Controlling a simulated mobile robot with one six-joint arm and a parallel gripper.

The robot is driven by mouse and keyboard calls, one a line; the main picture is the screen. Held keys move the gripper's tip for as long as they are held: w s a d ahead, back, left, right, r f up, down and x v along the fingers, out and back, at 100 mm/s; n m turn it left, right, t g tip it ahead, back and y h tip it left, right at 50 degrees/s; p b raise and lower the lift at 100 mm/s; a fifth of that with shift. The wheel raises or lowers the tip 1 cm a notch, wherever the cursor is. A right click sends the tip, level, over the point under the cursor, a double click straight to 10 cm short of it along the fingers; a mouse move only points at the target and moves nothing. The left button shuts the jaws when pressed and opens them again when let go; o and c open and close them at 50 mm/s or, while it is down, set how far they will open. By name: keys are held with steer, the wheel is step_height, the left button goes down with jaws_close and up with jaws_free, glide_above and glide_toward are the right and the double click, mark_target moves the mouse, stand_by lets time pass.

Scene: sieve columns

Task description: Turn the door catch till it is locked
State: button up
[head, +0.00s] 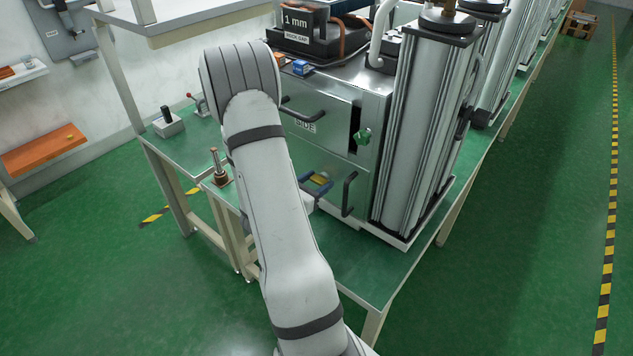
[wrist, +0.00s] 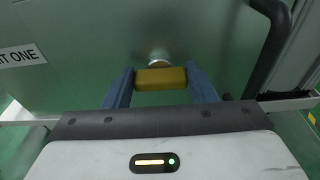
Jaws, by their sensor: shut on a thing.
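The door catch (wrist: 161,79) is a yellow bar on a round silver boss, set on a metallic grey-green door (wrist: 85,30). In the wrist view the bar lies level across the picture. My gripper (wrist: 162,88) has one blue-grey finger at each end of the bar and is shut on it. In the head view the catch (head: 320,179) shows as a small yellow patch between the fingers, low on the front of the metal cabinet (head: 318,143). My arm hides part of the cabinet front. I cannot tell from these views whether the catch is locked.
A black bar handle (wrist: 272,45) stands out from the door, right of my gripper. A tall sieve column (head: 425,130) stands right of the cabinet. A small upright fitting (head: 220,172) stands left of my arm. The floor aisle at right is clear.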

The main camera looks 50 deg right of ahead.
steer(key=shift+c, duration=1.4)
steer(key=o, duration=1)
steer(key=shift+a, duration=0.15)
steer(key=a, duration=0.2)
steer(key=a+b, duration=0.1)
steer(key=a, duration=0.2)
steer(key=a+r, duration=0.1)
steer(key=a, duration=0.1)
steer(key=shift+s+a, duration=0.2)
steer(key=shift+s, duration=0.15)
